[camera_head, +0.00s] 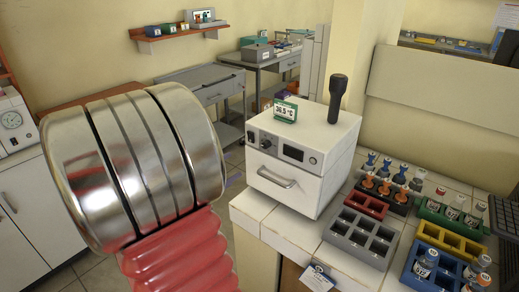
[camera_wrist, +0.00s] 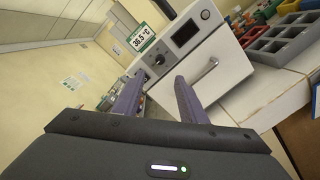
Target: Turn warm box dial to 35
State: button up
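The warm box (camera_head: 325,150) is a white cabinet on the tiled counter, with a drawer-like front and a bar handle (camera_head: 276,178). A dark round dial (camera_head: 266,143) sits on its upper front, left of a small dark window (camera_head: 293,153). In the wrist view the dial (camera_wrist: 159,60) shows near a green-framed sign (camera_wrist: 142,37) that reads about 36.5 °C. The dial's pointer setting is too small to read. My gripper (camera_wrist: 157,77) is open and empty. Its two purple fingers point towards the box front, apart from the dial, which appears just beyond and between the tips.
A black upright object (camera_head: 338,97) stands on the box top. Right of the box are a grey rack (camera_head: 358,240), a red rack (camera_head: 366,204), and several colored racks with bottles. The floor left of the counter is open.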

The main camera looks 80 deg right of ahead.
aim_at(264, 146)
jog(key=shift+x, duration=6.7)
jog(key=shift+c, duration=0.2)
grip_shut()
